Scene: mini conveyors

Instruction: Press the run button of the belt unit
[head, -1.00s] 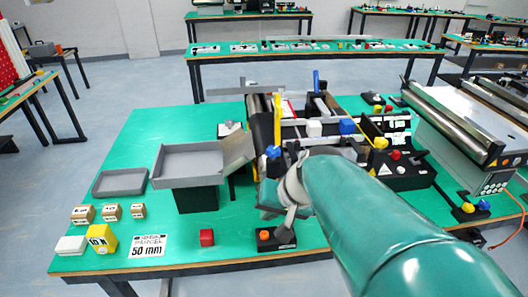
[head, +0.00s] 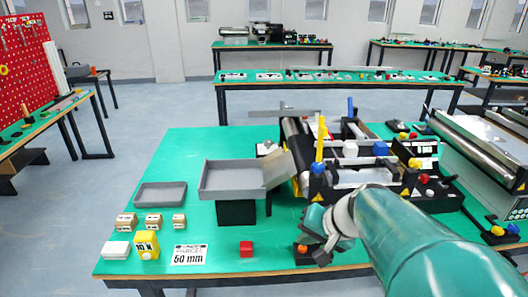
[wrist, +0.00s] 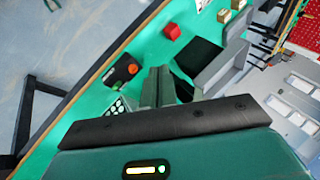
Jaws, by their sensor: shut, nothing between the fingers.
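The belt unit (head: 293,130) stands on the green table, with a dark frame, white rails and yellow and blue parts. A black control box with red and yellow buttons (head: 424,179) is at its right. A small black box with an orange button (head: 302,249) sits at the table's front edge; it also shows in the wrist view (wrist: 122,70). I cannot read which button is run.
A red cube (head: 246,249) and a "50 mm" card (head: 188,255) lie left of the small box. A raised grey tray (head: 234,193) stands behind them. Another conveyor (head: 478,140) is at the right. My arm hides part of the table's right front.

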